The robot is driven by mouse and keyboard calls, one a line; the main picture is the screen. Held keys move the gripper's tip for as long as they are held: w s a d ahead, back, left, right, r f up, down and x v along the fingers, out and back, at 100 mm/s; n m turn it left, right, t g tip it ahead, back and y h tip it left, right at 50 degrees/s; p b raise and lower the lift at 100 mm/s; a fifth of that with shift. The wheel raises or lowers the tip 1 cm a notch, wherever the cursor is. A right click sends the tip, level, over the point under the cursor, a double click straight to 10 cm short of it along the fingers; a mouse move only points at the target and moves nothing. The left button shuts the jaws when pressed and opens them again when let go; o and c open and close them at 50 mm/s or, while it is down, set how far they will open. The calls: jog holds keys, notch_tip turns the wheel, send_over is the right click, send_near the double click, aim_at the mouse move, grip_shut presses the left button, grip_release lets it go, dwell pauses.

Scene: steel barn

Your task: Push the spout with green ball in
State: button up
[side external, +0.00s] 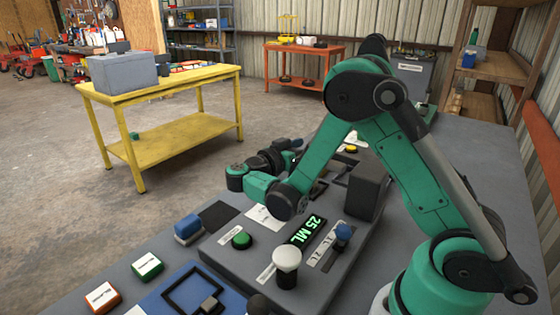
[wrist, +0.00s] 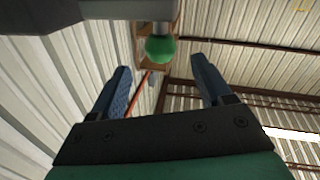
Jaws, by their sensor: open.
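The green ball (wrist: 160,48) shows in the wrist view, at the end of a short pale stem, the spout (wrist: 158,28), which meets a grey body (wrist: 135,9) along the top edge. My gripper (wrist: 162,72) is open, with its two blue-grey fingers spread to the left and right of the ball's line. The ball appears centred between them, just beyond the tips. I cannot tell whether anything touches. In the side external view my gripper (side external: 293,153) is near the dark box at the back of the console. The green ball cannot be made out there.
The grey console (side external: 235,264) carries a lit display (side external: 306,230) reading 25 ML, a green button (side external: 242,239), a white knob (side external: 287,260) and a blue-topped knob (side external: 343,232). A dark box (side external: 367,190) stands behind them. Small labelled blocks lie at the front left.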

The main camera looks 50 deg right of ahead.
jog(key=d, duration=0.3)
jog(key=s+d+f, duration=0.1)
jog(key=d, duration=0.1)
jog(key=shift+d, duration=0.25)
grip_shut()
jog(key=shift+s, duration=0.1)
dwell(1.2)
